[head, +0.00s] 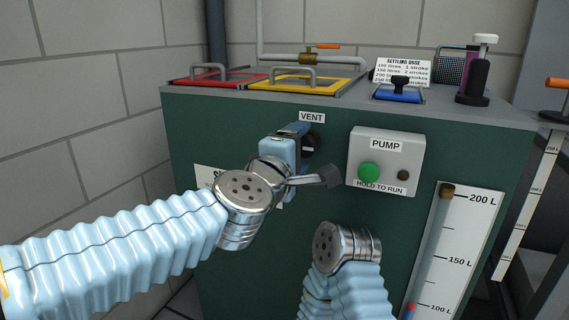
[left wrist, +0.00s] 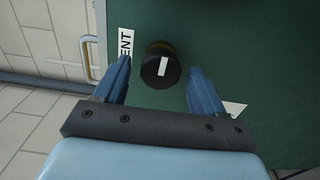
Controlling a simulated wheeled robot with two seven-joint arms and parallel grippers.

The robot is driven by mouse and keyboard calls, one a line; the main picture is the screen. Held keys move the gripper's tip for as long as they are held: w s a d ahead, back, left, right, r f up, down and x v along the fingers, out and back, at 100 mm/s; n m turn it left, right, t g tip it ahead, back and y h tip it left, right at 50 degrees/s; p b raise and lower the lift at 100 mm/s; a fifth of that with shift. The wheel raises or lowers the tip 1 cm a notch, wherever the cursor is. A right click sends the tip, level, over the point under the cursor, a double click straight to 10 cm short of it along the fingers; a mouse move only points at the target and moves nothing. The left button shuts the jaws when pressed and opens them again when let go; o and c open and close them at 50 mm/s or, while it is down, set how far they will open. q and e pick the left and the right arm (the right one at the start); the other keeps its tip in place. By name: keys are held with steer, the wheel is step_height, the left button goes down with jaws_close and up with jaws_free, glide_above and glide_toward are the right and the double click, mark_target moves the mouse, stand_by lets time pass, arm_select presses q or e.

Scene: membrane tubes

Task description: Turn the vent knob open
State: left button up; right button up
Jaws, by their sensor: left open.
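The vent knob (head: 313,143) is round and black, on the green front panel under the VENT label (head: 312,118). Its white mark lies about level in the head view. My left gripper (head: 296,140) is open at the knob. In the left wrist view its two blue fingers (left wrist: 160,80) stand on either side of the knob, with a gap on each side. The fingers partly hide the knob in the head view.
A grey pump box (head: 405,140) with a green button (head: 369,173) stands out from the panel right of the knob. A level gauge (head: 455,240) is at the lower right. Red (head: 205,76) and yellow (head: 300,82) lids with handles are on top. My right arm is in front below.

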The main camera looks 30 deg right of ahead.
arm_select(q)
steer(key=v, duration=1.2)
steer(key=shift+s+a+b, duration=0.15)
steer(key=shift+s+b, duration=0.05)
steer(key=shift+b, duration=0.25)
